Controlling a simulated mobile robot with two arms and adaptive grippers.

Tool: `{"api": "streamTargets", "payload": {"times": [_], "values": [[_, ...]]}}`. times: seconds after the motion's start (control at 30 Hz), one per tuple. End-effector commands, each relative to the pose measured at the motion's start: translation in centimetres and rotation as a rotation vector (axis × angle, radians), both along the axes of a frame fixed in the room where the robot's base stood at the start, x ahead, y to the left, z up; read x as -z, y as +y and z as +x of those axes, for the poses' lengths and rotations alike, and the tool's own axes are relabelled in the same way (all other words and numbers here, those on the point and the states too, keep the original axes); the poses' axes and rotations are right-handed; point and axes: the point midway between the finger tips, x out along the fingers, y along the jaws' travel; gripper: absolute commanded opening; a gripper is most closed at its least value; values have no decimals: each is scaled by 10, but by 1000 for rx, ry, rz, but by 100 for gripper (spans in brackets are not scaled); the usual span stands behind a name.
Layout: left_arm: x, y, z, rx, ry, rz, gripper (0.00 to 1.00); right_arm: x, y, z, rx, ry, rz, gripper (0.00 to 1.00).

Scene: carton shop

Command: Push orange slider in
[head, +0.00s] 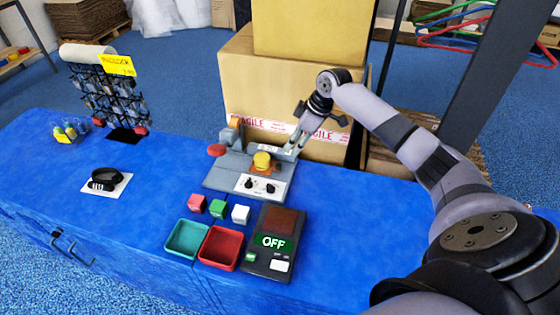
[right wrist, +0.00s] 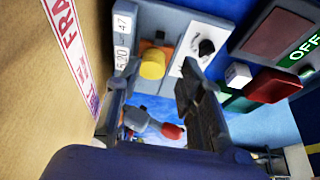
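A grey control unit (head: 222,181) stands on the blue table, with a round yellow knob (head: 262,159) on it. An orange part (head: 268,171) shows beneath and beside the knob. The knob also shows in the right wrist view (right wrist: 152,64). Another orange piece (head: 236,121) tops the unit's back left; I cannot tell which orange part is the slider. My right gripper (head: 296,143) points down at the unit's back right corner. In the right wrist view its fingers (right wrist: 157,98) are apart with nothing held between them. Contact with the unit cannot be told. My left gripper is out of view.
A large carton (head: 245,80) stands close behind the unit. A red knob (head: 217,150) is at its left.

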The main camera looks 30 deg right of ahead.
Motion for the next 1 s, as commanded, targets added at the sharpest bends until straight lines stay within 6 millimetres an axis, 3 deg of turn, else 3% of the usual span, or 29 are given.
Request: {"api": "streamTargets", "payload": {"times": [0.13, 0.33, 0.5, 0.8, 1.0], "values": [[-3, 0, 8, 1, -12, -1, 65, 32, 10, 10, 0, 4, 3, 35], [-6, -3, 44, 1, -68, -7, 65, 70, 20, 22, 0, 1, 2, 35], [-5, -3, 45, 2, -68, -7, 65, 92, 26, 30, 1, 1, 1, 35], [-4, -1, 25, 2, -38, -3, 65, 104, 28, 33, -1, -1, -1, 35], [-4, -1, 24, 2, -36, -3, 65, 104, 28, 33, -1, -1, -1, 32]]}}
